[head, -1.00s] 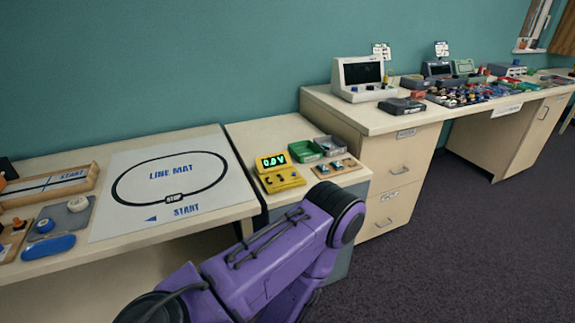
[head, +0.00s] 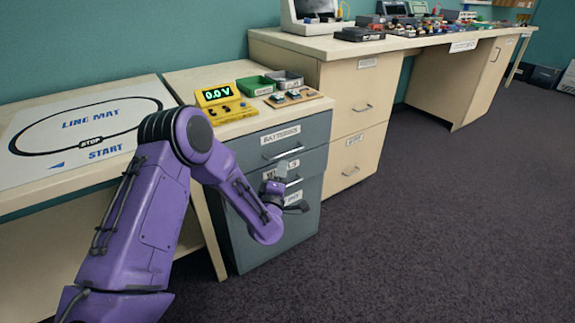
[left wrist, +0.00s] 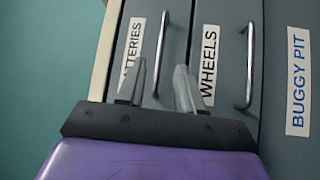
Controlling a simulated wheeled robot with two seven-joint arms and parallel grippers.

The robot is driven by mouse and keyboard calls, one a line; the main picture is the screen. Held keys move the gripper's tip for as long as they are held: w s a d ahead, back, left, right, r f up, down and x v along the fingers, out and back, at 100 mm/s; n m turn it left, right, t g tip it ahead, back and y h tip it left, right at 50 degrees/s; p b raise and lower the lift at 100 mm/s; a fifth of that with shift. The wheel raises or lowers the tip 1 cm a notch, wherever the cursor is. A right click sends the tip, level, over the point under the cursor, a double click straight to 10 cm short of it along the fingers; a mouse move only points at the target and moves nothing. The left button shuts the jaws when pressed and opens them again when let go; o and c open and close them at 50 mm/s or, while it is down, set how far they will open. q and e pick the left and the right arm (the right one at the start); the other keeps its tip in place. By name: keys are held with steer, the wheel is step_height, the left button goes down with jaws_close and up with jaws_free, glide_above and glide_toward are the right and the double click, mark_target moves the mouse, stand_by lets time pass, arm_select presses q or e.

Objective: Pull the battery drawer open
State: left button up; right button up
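The grey drawer cabinet stands under the table end. Its top drawer, the battery drawer (head: 264,158), is labelled BATTERIES, is closed and has a silver bar handle (head: 283,152). My left gripper (head: 293,187) is in front of the cabinet, lower in the head view than that handle and over the second drawer's front. In the left wrist view the gripper (left wrist: 161,88) is open, its two grey fingers apart. There the battery drawer's handle (left wrist: 163,50) appears between the fingers, with no visible grip; the gap in depth is unclear. My right gripper is not in view.
The WHEELS drawer (left wrist: 225,60) and BUGGY PIT drawer (left wrist: 285,130) are closed below. On top stand a yellow meter (head: 222,107), a green tray (head: 255,86) and a grey tray (head: 287,79). A beige cabinet (head: 350,125) adjoins on the right. The carpet (head: 420,230) in front is clear.

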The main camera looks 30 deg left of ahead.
arm_select(q)
steer(key=f+b+x, duration=0.1)
steer(key=x, duration=0.7)
steer(key=shift+r, duration=0.4)
jaws_close()
